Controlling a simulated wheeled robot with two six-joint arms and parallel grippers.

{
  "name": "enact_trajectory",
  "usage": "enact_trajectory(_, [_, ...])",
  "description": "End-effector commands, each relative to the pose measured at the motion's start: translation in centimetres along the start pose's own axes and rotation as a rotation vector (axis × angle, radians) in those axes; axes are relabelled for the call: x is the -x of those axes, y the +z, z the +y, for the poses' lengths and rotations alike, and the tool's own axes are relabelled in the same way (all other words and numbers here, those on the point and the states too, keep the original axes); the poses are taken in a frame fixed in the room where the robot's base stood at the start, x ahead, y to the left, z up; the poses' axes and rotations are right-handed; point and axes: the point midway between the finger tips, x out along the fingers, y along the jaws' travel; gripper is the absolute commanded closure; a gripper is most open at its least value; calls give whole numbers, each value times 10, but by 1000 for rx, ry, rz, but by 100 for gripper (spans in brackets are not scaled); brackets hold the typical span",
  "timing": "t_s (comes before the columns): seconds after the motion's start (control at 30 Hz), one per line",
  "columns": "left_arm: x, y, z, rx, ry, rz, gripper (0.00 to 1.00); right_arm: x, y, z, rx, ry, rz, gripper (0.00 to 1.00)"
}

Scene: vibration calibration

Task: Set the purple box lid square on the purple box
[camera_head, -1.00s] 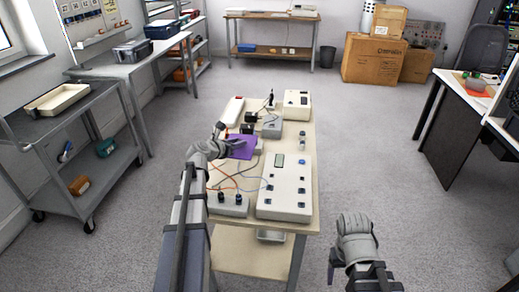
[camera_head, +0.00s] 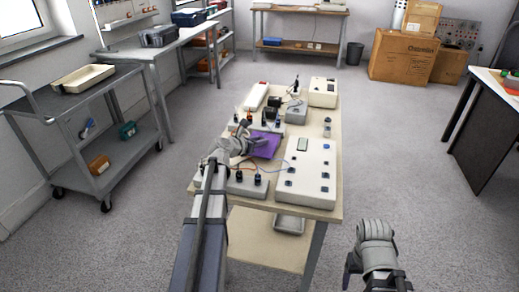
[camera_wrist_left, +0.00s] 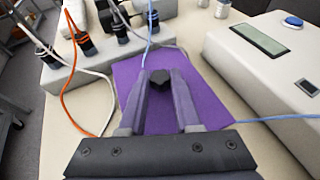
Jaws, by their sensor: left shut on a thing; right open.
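The purple box lid (camera_head: 266,147) shows as a flat purple square with a black knob (camera_wrist_left: 160,79) at its middle. My left gripper (camera_head: 246,143) is over the lid in the head view. In the left wrist view its two fingers (camera_wrist_left: 162,88) are shut on the knob, one on each side. The purple box cannot be told apart from the lid; any part beneath is hidden. I cannot tell whether the lid touches anything below. My right gripper (camera_head: 370,238) is open and empty, right of the table's front corner.
The worktable (camera_head: 262,200) carries a large pale instrument (camera_head: 305,170) right of the lid and a socket strip (camera_head: 245,185) in front. Orange, white and blue cables run close around the lid.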

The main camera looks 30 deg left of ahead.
Motion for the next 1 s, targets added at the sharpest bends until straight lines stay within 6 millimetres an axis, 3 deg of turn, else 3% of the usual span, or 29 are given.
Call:
enact_trajectory(0.03, [-5,-13,0,0,0,0,100,-14,-1,-1,0,0,0,28])
enact_trajectory(0.1, [-7,-18,0,0,0,0,100,-19,-1,-2,0,0,0,28])
enact_trajectory(0.53, [-9,-21,0,0,0,0,100,-22,-1,-2,0,0,0,28])
enact_trajectory(0.57, [-8,-19,0,0,0,0,65,-20,-1,-2,0,0,0,28])
enact_trajectory(0.6, [-8,-19,0,0,0,0,61,-20,-1,-2,0,0,0,28])
enact_trajectory(0.8, [-8,-19,0,0,0,0,38,-20,-1,-2,0,0,0,28])
enact_trajectory(1.0, [-8,-19,0,0,0,0,38,-20,-1,-2,0,0,0,28])
